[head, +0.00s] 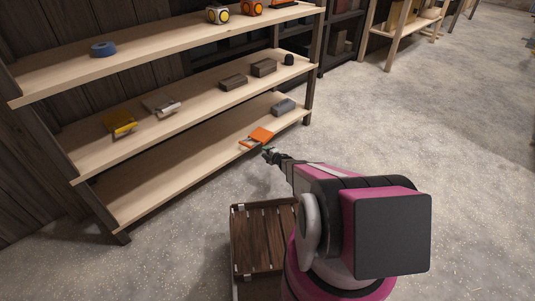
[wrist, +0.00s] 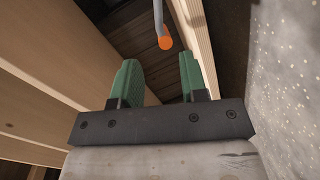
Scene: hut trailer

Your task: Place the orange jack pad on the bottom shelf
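The orange jack pad (head: 261,135) is a small flat orange piece at the front edge of the bottom shelf (head: 165,182), toward its right end. It looks slightly tilted, and a greyish part shows beside it. My gripper (head: 268,154) is just in front of that edge, close to the pad; I cannot tell whether they touch. In the wrist view the green fingers of my gripper (wrist: 163,84) stand apart with nothing between them.
A grey block (head: 283,107) lies at the right end of the bottom shelf. The middle shelf (head: 200,108) holds a yellow item (head: 122,123), a metal tool and dark blocks. A blue tape roll (head: 103,49) is on the top shelf. The bottom shelf's left and middle are bare. Open floor lies right.

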